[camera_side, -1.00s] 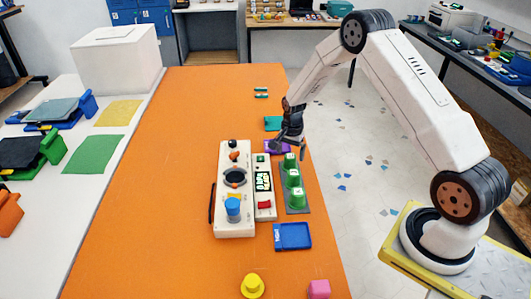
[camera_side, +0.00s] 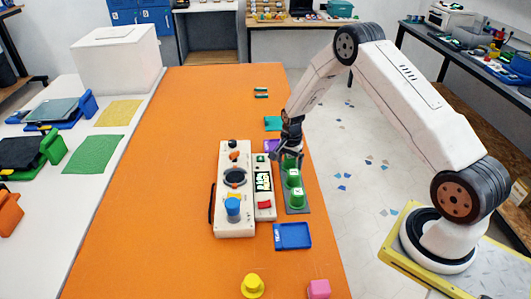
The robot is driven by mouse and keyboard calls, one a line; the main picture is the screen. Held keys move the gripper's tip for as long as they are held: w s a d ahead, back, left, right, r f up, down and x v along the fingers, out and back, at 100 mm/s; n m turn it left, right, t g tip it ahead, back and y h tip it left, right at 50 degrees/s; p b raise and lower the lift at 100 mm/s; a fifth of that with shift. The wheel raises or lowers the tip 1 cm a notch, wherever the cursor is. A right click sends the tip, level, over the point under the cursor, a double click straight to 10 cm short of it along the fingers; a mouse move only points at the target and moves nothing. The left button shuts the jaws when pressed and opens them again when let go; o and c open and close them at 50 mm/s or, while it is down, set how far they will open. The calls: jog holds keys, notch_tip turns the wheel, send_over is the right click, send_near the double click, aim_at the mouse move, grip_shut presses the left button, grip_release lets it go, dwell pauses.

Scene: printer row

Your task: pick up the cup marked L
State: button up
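Several green cups with pale marked tops stand in a row on a dark grey strip (camera_side: 298,210). The near cup (camera_side: 297,197) and the middle cup (camera_side: 293,179) show clearly. The far cup (camera_side: 289,163) is partly hidden by my gripper (camera_side: 287,158). The marks are too small to read, so I cannot tell which cup is L. My gripper points down over the far cup with its dark fingers spread apart. I cannot tell whether they touch that cup.
A white machine panel (camera_side: 233,211) with a blue knob (camera_side: 233,207) stands left of the cups, beside a narrow panel with a small screen (camera_side: 263,181). A blue tray (camera_side: 292,236) lies in front. A purple block (camera_side: 271,146) lies behind. The orange table's left side is clear.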

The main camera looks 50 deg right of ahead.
jog(key=c, duration=1.1)
jog(key=shift+r, duration=0.2)
jog(key=shift+r, duration=0.55)
jog(key=shift+s+a+r, duration=0.7)
jog(key=shift+s+r, duration=1.2)
jog(key=shift+s, duration=0.35)
jog(key=shift+s+a+r, duration=0.65)
jog(key=shift+s+r, duration=1.3)
jog(key=shift+s, duration=0.25)
jog(key=shift+s+a+r, duration=0.7)
jog(key=shift+s+r, duration=1.2)
jog(key=shift+s, duration=0.35)
